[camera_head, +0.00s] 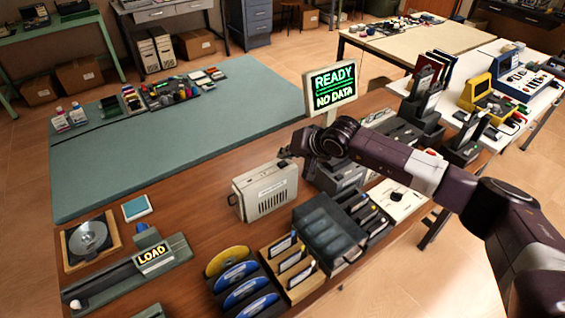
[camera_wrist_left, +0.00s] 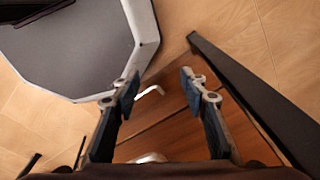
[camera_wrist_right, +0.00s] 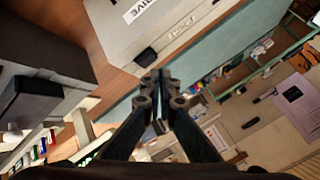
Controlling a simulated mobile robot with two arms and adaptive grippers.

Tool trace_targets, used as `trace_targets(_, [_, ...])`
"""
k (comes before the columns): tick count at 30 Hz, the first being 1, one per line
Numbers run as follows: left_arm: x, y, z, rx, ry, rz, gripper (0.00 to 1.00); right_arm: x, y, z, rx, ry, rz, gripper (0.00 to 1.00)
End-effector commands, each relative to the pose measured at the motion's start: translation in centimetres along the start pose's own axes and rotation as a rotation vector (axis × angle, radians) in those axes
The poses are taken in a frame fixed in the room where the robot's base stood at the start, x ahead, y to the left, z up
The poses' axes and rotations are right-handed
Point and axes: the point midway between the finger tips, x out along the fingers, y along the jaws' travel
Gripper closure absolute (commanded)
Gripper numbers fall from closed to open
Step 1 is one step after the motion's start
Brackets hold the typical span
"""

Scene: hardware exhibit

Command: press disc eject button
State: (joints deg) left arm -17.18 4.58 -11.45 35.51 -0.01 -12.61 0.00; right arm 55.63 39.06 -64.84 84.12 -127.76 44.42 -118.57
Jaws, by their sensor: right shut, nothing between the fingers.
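The disc drive (camera_head: 265,192) is a beige box with a vented face, standing on the wooden table in the head view. In the head view my right gripper (camera_head: 285,156) is at the drive's top far edge. My left gripper (camera_wrist_left: 160,90) is open and empty, away from the drive.
A screen (camera_head: 333,90) reading "READY NO DATA" stands behind the drive. Disc holders (camera_head: 245,285) and a dark box (camera_head: 328,232) stand in front. A disc tray (camera_head: 118,240) and a "LOAD" unit (camera_head: 150,262) are at left. The green mat (camera_head: 190,140) is mostly clear.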

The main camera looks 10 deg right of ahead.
Motion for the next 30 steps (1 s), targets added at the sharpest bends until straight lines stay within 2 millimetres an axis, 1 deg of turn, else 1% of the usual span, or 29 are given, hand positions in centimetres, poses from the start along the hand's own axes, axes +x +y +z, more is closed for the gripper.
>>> trace_targets(10, [0.2, 0.1, 0.0, 0.0, 0.0, 0.001, 0.6, 0.1, 0.1, 0.1, 0.0, 0.0, 0.0, 1.0])
trace_targets(19, [1.6, 0.1, 0.1, 0.001, 0.0, 0.001, 0.6, 0.6, 0.5, 0.5, 0.0, 0.0, 0.0, 1.0])
trace_targets(30, [1.5, 0.1, 0.1, 0.0, 0.0, 0.001, 0.6, 0.6, 0.4, 0.4, 0.0, 0.0, 0.0, 1.0])
